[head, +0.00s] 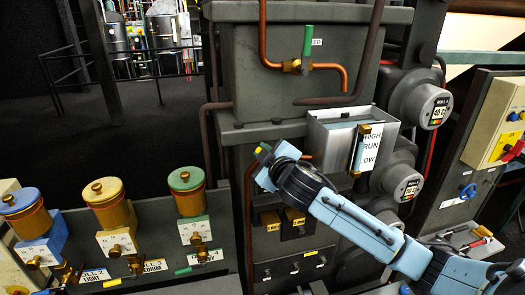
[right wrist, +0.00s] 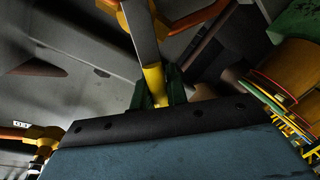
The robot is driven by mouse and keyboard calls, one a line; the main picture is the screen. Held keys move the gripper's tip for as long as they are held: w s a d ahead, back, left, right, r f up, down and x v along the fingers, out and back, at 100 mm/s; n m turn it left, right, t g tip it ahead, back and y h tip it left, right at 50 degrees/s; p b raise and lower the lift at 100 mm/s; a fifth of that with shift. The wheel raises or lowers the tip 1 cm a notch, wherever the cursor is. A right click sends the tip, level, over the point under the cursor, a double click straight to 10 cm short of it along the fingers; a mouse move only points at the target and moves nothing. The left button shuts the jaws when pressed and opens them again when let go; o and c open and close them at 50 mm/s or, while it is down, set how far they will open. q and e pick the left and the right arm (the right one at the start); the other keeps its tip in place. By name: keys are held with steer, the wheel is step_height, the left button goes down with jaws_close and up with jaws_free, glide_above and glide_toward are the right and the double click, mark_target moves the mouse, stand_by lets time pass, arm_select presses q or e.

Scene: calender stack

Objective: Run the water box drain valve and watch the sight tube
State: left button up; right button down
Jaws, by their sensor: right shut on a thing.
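The grey water box (head: 262,95) stands at the centre of the head view. The sight tube (head: 359,150), with brass ends, is on its lower right beside a plate marked HIGH, RUN and LOW; I cannot read its level. My right gripper (head: 264,160) is in front of the box, left of the tube. In the right wrist view its dark fingers (right wrist: 157,90) are shut on the yellow grip of a metal lever (right wrist: 143,38), which runs up to a brass-coloured fitting. This looks like the drain valve lever; in the head view the arm mostly hides it.
A green-handled valve (head: 307,42) on a copper pipe is higher up the box. Several coloured oilers or pots (head: 109,202) stand at the left. My right arm crosses the lower right.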

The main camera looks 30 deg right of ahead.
steer(key=c, duration=1.4)
jaws_free()
steer(key=shift+b+v, duration=0.45)
steer(key=shift+v, duration=6.3)
